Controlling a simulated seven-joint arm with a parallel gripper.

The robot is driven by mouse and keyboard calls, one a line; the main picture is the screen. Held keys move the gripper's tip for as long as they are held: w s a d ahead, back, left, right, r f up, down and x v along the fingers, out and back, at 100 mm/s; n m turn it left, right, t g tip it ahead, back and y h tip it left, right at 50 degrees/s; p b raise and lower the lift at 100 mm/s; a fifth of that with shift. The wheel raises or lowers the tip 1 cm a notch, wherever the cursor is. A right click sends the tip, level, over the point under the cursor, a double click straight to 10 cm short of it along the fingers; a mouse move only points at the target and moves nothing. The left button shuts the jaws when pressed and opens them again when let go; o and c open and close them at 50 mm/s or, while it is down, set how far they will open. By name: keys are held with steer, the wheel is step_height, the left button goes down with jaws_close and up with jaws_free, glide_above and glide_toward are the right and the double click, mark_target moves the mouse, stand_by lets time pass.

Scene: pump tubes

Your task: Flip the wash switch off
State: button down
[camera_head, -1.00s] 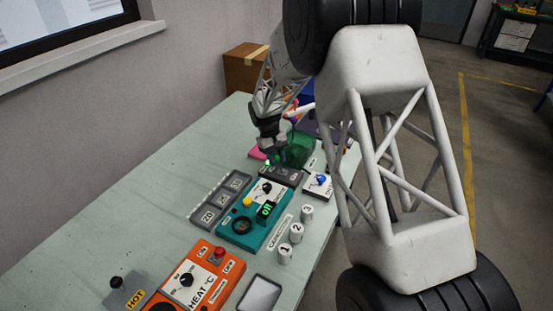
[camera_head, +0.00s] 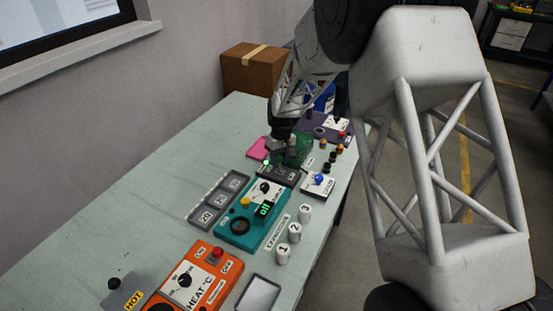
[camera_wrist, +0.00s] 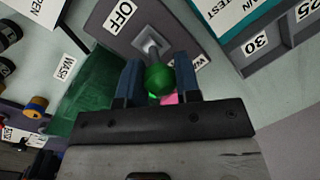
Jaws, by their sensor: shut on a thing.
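The wash switch is a metal lever with a green ball knob (camera_wrist: 160,78), on a dark grey panel (camera_wrist: 108,30) with an OFF label in the wrist view. A second label by the lever is partly hidden and reads "WA". My gripper (camera_wrist: 158,72) has its blue fingers on both sides of the knob and is shut on it. The lever leans from its base toward the gripper. In the head view my gripper (camera_head: 280,156) is low over the dark panel (camera_head: 290,177) and hides the switch. A small green glow shows beside it.
A translucent green block (camera_head: 300,150) stands close behind my gripper. A teal box (camera_head: 238,228) is in front, with white numbered cylinders (camera_head: 295,232) to its right. A white panel with a blue knob (camera_head: 318,181) is at right. The table's left side (camera_head: 130,190) is clear.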

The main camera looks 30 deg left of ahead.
steer(key=d+y, duration=0.2)
steer(key=y, duration=0.1)
steer(key=shift+d+f+n+y, duration=0.2)
steer(key=shift+d+y, duration=0.15)
steer(key=shift+y, duration=0.35)
steer(key=shift+d+f+n+y, duration=0.15)
steer(key=shift+d+y, duration=0.15)
steer(key=shift+y, duration=0.4)
steer(key=c, duration=0.8)
jaws_free()
steer(key=shift+r, duration=0.1)
steer(key=shift+v, duration=3.85)
steer(key=shift+d, duration=0.15)
